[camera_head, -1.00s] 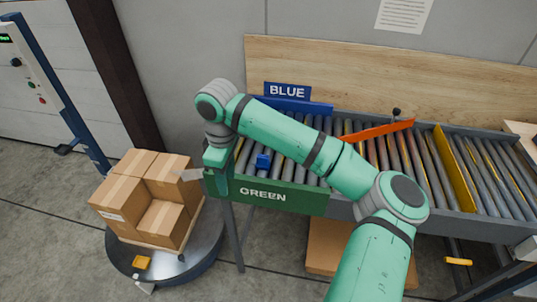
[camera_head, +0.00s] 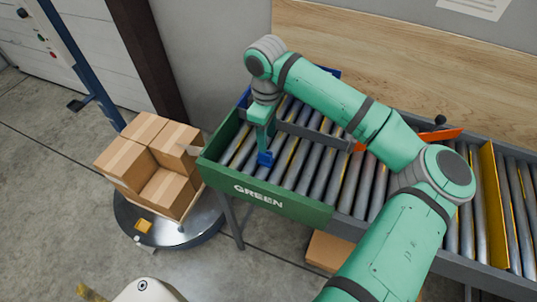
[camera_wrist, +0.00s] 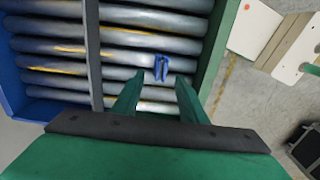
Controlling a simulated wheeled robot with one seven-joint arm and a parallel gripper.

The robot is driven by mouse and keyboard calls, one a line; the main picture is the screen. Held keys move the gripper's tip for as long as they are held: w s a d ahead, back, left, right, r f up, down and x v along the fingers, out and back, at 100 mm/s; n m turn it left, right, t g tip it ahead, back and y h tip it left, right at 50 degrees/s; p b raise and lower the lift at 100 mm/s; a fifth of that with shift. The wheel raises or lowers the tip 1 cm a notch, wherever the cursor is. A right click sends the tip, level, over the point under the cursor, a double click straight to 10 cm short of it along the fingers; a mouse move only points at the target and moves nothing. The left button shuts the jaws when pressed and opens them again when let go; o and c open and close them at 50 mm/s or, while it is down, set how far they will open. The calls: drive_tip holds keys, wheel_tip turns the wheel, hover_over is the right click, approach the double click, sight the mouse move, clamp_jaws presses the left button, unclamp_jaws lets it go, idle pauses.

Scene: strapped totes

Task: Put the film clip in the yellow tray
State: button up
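The blue clip (camera_head: 265,158), which looks like the film clip, lies on the conveyor rollers just behind the green wall. It also shows in the wrist view (camera_wrist: 161,68), ahead of the fingertips and roughly between their lines. My gripper (camera_head: 264,146) points down over the rollers, very close to the clip. Its two green fingers (camera_wrist: 160,80) are spread apart with nothing between them; contact with the clip cannot be told. A small yellow-orange item (camera_head: 144,226) sits on the round turntable's rim at the left; whether it is the yellow tray cannot be told.
The green wall (camera_head: 262,196) edges the conveyor's front, with a grey rail (camera_head: 312,136) across the rollers and an orange bar (camera_head: 437,135) to the right. A yellow divider (camera_head: 492,205) stands further right. Stacked cartons (camera_head: 152,162) stand on the turntable (camera_head: 190,236).

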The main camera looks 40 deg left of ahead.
sight(265, 158)
drive_tip(key=shift+s+a+f, duration=0.1)
drive_tip(key=shift+f, duration=3.8)
drive_tip(key=shift+c, duration=0.3)
drive_tip(key=shift+s, duration=0.1)
clamp_jaws()
